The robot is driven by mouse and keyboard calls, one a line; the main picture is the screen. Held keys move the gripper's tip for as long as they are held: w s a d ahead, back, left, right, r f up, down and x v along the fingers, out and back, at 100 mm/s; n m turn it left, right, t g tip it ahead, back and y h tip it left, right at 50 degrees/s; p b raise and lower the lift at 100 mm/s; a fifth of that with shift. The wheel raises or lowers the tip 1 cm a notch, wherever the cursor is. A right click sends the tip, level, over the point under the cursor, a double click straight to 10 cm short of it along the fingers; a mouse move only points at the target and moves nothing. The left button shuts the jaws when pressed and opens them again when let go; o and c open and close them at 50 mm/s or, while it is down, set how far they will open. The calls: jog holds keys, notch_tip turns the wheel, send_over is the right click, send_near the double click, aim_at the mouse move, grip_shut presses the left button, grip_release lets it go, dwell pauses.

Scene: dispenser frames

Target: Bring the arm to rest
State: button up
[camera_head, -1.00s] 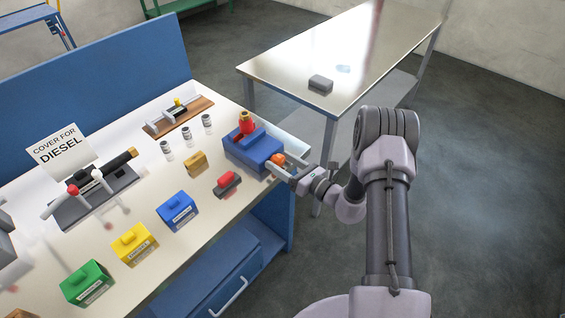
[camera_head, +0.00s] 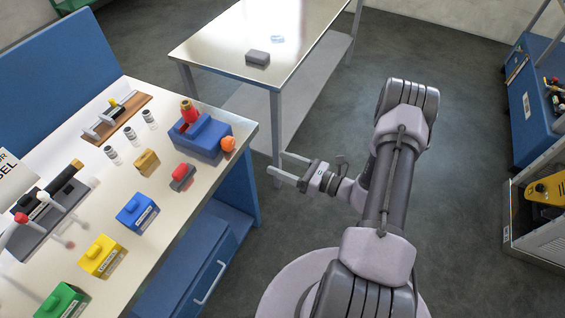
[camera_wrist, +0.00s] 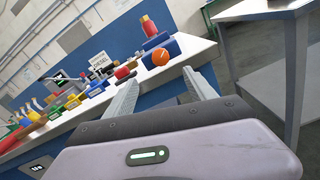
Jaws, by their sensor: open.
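My gripper (camera_head: 276,163) is open and empty in the head view. It hangs over the floor, to the right of the workbench's right end and apart from it. My arm bends back from it toward my base. In the wrist view the two fingers of my gripper (camera_wrist: 163,85) are spread apart and point at the bench, with nothing between them. The blue dispenser block (camera_head: 202,137) with an orange knob (camera_head: 228,143) and a red bottle (camera_head: 189,112) stands at the bench's right end, beyond the fingertips.
The workbench (camera_head: 190,185) holds a green box (camera_head: 62,302), a yellow box (camera_head: 102,257), a blue box (camera_head: 137,212) and a red-topped block (camera_head: 182,177). A metal table (camera_head: 225,55) with a grey block (camera_head: 257,57) stands behind. A blue cabinet (camera_head: 535,105) is at right. Floor around my arm is clear.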

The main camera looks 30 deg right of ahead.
jog(key=s+a+r+n+g+y+b, duration=0.1)
jog(key=s+a+r+n+g, duration=0.3)
jog(key=a+r+n+g, duration=0.35)
jog(key=s+a+r+n+g+b, duration=0.1)
jog(key=s+a+r+n+g, duration=0.2)
jog(key=a+r+n+g, duration=0.45)
jog(key=s+r+n+t+h+b, duration=0.2)
jog(key=s+r+n+t+h, duration=0.4)
jog(key=s+n, duration=0.6)
notch_tip(320, 180, up, 3)
jog(key=h, duration=0.3)
jog(key=shift+d+f+h, duration=0.15)
jog(key=shift+d+h, duration=0.05)
jog(key=shift+h, duration=0.1)
